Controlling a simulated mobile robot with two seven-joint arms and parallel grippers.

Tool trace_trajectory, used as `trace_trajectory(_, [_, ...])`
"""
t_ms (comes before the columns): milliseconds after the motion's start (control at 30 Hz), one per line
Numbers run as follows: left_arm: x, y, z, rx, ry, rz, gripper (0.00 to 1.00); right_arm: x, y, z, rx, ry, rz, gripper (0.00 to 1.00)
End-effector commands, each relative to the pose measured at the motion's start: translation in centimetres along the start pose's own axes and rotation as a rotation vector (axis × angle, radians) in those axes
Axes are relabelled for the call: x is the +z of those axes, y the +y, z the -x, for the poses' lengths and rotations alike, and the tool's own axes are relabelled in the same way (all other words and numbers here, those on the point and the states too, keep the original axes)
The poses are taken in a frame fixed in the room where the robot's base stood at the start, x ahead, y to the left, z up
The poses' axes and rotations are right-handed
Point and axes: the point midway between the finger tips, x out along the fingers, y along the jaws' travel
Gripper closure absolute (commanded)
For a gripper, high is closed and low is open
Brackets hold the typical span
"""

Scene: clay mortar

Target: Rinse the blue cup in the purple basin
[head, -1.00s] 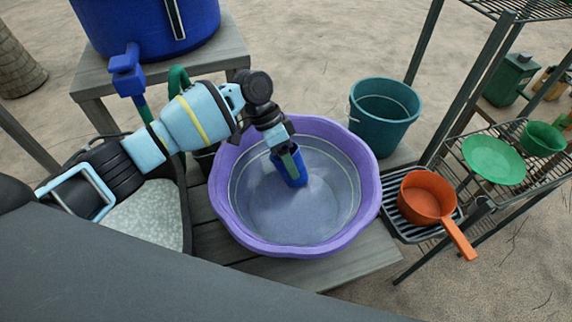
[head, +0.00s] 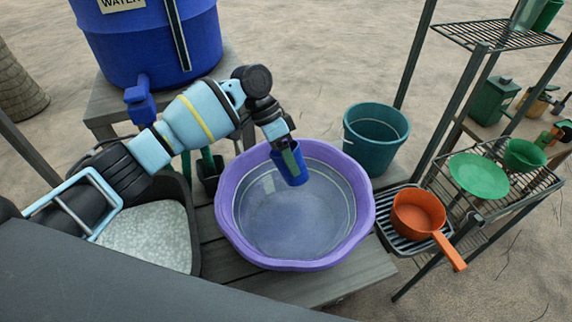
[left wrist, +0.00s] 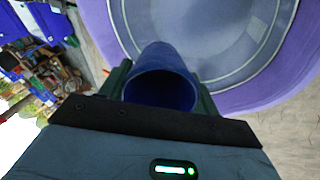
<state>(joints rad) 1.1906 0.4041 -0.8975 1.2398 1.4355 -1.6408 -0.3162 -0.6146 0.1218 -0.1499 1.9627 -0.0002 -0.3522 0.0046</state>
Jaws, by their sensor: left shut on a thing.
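The purple basin (head: 226,215) stands on a grey plank bench and holds what looks like clear water. My left gripper (head: 291,160) is shut on the blue cup (head: 295,178) over the back part of the basin. The cup is tilted, and whether its lower end touches the water cannot be told. In the left wrist view the cup (left wrist: 162,75) sits between the two fingers with its dark inside showing, and the basin (left wrist: 230,97) lies beyond it. My right gripper is not in view.
A blue water barrel (head: 140,45) with a tap stands behind on the left. A teal bucket (head: 372,150) is behind right of the basin. An orange saucepan (head: 418,212) sits on a rack at right, near a green plate (head: 478,175). A dark tub of pale grains is at left.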

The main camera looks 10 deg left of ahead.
Motion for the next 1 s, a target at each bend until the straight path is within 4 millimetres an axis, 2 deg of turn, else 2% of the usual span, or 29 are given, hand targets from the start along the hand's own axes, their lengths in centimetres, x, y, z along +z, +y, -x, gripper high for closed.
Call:
trace_trajectory(33, [-0.3,0.3,0.7,-0.004,0.004,-0.003,0.61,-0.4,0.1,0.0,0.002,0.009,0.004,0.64])
trace_trajectory(333, [-0.9,1.2,2.7,-0.004,0.004,-0.002,0.61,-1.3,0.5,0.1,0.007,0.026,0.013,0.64])
trace_trajectory(1000, [-0.9,1.3,2.8,-0.001,0.001,-0.001,0.61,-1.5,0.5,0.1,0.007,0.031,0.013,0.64])
